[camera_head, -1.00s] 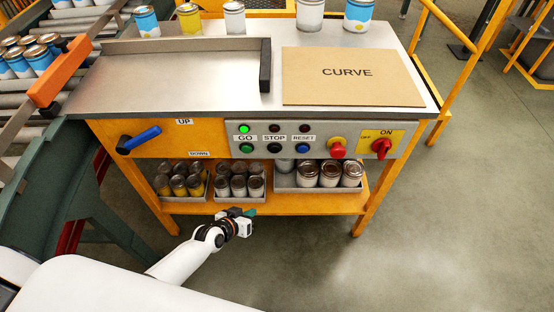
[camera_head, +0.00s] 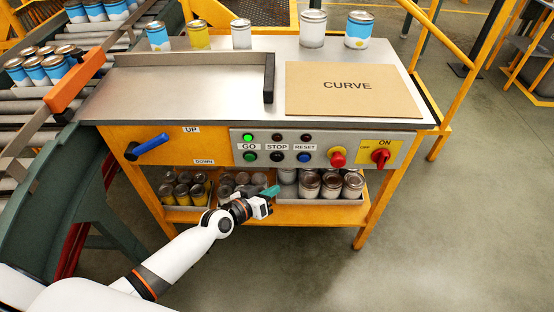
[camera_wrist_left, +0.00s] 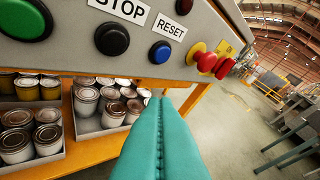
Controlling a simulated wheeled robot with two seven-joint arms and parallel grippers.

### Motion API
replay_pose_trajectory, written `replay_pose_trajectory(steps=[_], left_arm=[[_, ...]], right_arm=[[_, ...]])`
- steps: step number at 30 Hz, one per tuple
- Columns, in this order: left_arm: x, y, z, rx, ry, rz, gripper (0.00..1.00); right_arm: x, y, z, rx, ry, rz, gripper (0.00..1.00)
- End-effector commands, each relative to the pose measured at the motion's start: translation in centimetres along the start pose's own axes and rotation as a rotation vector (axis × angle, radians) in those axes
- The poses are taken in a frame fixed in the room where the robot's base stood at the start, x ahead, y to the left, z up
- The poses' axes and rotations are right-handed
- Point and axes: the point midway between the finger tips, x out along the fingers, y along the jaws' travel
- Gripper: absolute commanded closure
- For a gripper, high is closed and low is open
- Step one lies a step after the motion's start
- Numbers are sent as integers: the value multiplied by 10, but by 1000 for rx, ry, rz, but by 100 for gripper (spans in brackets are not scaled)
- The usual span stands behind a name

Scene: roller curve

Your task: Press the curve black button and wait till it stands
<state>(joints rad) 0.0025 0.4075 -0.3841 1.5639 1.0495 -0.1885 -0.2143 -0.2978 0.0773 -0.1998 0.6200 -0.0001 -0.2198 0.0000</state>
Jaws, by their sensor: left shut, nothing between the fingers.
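The black button (camera_head: 277,157) sits under the STOP label on the grey control panel (camera_head: 325,161), between the green GO button (camera_head: 250,157) and the blue RESET button (camera_head: 304,157). The black button also shows in the left wrist view (camera_wrist_left: 112,39) at the upper left. My left gripper (camera_head: 272,191) is shut and empty, just below the black button in the head view. Its teal fingertips (camera_wrist_left: 161,95) are together below the panel in the wrist view, apart from every button. The green lamp (camera_head: 248,138) above GO is lit. My right gripper is not in view.
A red emergency knob (camera_head: 338,157) and a red rotary switch (camera_head: 381,157) stand out from the panel's right side. A blue lever (camera_head: 148,144) sticks out at the left. Trays of cans (camera_head: 320,184) fill the shelf below. A CURVE board (camera_head: 350,98) lies on top.

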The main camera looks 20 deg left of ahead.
Motion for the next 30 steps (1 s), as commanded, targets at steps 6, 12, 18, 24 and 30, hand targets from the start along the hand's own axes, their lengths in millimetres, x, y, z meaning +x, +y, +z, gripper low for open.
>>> replay_pose_trajectory(steps=[6, 12, 18, 24, 30], left_arm=[[18, 13, 10, 2, -3, 1, 100], [38, 28, 25, 1, -3, 1, 100], [53, 40, 36, 1, -3, 0, 100], [59, 44, 42, 1, 0, 1, 100], [59, 44, 43, 0, 0, 1, 100]], right_arm=[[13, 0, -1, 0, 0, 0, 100], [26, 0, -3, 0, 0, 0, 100], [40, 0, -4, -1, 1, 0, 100], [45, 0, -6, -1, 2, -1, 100], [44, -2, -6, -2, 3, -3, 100]])
